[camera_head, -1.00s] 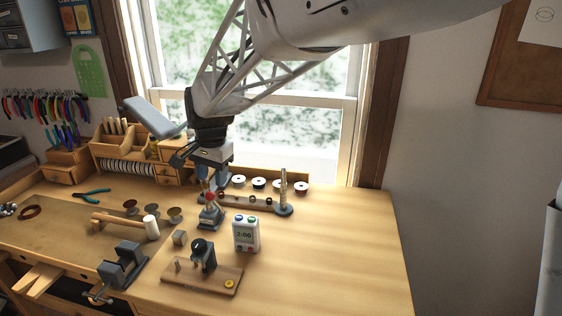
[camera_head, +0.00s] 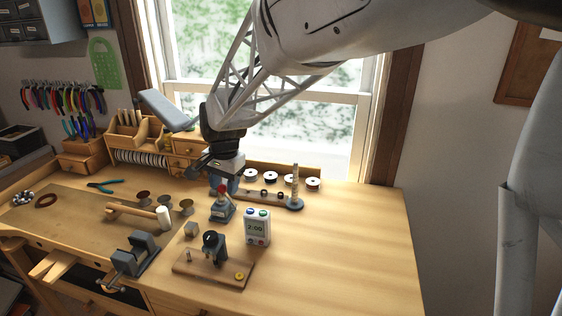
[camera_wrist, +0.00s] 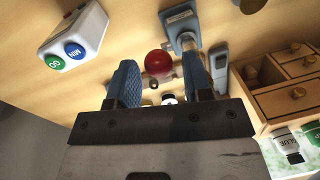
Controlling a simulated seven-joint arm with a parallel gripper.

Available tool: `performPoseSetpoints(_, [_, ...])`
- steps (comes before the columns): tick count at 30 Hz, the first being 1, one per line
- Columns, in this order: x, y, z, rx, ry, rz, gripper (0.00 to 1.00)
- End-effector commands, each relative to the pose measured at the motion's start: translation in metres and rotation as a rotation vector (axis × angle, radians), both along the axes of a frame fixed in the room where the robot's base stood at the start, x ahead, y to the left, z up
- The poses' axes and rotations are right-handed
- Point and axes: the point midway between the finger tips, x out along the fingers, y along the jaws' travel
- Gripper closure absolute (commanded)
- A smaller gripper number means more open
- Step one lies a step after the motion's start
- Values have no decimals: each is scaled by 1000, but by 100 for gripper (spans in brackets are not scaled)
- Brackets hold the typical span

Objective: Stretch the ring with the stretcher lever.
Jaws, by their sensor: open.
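The ring stretcher (camera_head: 223,212) stands on the bench, a small blue-grey device with a red ball-knobbed lever (camera_head: 221,188). In the wrist view its base (camera_wrist: 180,18) is at the top and the red knob (camera_wrist: 158,63) shows in the gap between my blue fingers, near their tips. My gripper (camera_head: 222,182) is open and empty, close behind the knob in the head view; it also shows in the wrist view (camera_wrist: 159,66). I cannot tell whether a finger touches the lever. I cannot make out which small ring belongs to the stretcher.
A white timer (camera_head: 257,228) stands just right of the stretcher. A wooden base with a black-headed tool (camera_head: 213,247) is in front. An upright post (camera_head: 295,187) and several spools (camera_head: 271,178) are behind right. A vise (camera_head: 134,260) is front left. The bench's right side is clear.

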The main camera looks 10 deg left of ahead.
Motion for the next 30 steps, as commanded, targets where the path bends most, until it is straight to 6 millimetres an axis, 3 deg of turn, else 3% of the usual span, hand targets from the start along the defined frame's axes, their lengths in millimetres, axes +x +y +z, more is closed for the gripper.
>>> performPoseSetpoints(9, [1,3,-26,1,-1,0,54])
performPoseSetpoints(19, [1,3,-28,1,-1,0,54])
performPoseSetpoints(20, [1,3,-28,1,-1,0,56])
performPoseSetpoints(28, [1,3,-28,1,-1,0,97])
performPoseSetpoints(30, [1,3,-28,1,-1,0,100])
